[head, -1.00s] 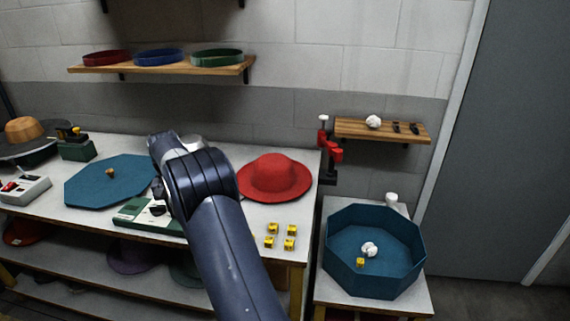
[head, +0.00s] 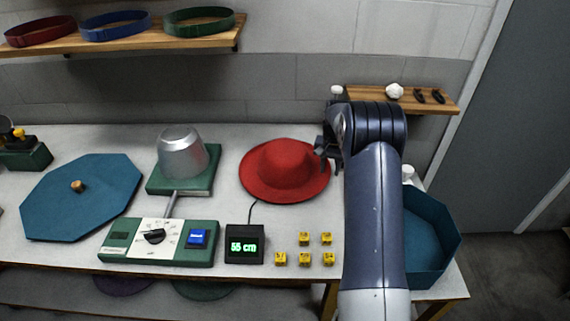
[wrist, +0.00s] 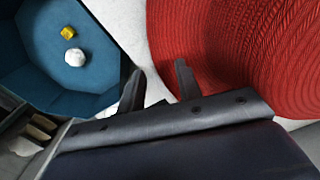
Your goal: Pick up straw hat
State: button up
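The straw hat (head: 285,172) is red with a wide brim and lies crown up on the white table. Its woven surface fills the right of the wrist view (wrist: 235,55). My gripper (wrist: 160,82) is open, its two dark fingers apart with pale table between them. The right finger overlaps the brim edge in the wrist view; I cannot tell whether it touches. In the head view my gripper (head: 326,150) is at the hat's right side, and my wrist partly hides it.
A blue octagonal tray (head: 428,235) is at the right, partly behind my arm; a white ball (wrist: 75,56) and yellow cube (wrist: 67,32) lie in it. Yellow cubes (head: 304,238), a 55 cm display (head: 245,244) and a metal hat block (head: 183,155) stand near the hat. A small shelf (head: 440,103) is above.

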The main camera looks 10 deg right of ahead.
jog(key=shift+f, duration=0.95)
grip_shut()
